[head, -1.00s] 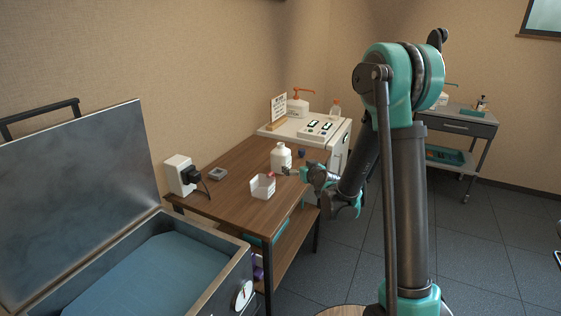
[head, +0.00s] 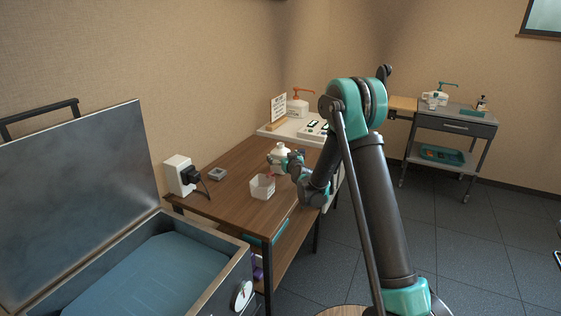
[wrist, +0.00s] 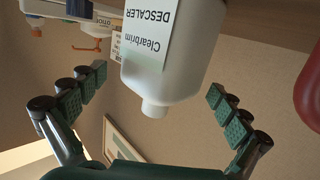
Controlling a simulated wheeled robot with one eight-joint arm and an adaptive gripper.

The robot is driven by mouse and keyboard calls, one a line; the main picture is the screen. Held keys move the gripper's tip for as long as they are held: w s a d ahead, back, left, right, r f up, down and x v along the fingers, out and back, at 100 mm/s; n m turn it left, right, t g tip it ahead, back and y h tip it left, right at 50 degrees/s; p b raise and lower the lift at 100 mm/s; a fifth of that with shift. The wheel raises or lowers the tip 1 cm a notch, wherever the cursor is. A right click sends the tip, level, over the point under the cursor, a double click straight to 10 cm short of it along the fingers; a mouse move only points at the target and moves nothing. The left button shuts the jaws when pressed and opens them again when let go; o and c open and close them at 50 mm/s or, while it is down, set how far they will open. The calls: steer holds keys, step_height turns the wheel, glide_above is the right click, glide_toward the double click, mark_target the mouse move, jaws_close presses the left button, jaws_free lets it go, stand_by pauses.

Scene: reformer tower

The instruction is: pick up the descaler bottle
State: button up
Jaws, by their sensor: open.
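The descaler bottle (head: 281,150) is white and stands upright on the wooden table, partly hidden by my gripper in the head view. In the wrist view the bottle (wrist: 175,60) appears upside down, its "Clearbrim DESCALER" label readable and its cap pointing down the picture. My gripper (wrist: 157,84) is open, with one padded finger on each side of the bottle and a gap showing on both sides. In the head view my gripper (head: 287,163) is at the bottle, at the table's right side.
A grey square item (head: 217,174) and a white box with a black plug (head: 180,176) are to the left.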

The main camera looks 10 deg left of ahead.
steer(key=shift+f+x, duration=0.15)
steer(key=shift+x, duration=1.35)
steer(key=shift+f+x, duration=0.1)
steer(key=shift+x, duration=1.4)
steer(key=shift+s+a, duration=0.1)
steer(key=c, duration=1.5)
steer(key=shift+r, duration=0.3)
steer(key=shift+c, duration=0.2)
steer(key=shift+r, duration=9.6)
steer(key=shift+c, duration=0.3)
steer(key=shift+r, duration=0.1)
steer(key=o, duration=1.1)
steer(key=shift+c, duration=0.2)
steer(key=c, duration=1.3)
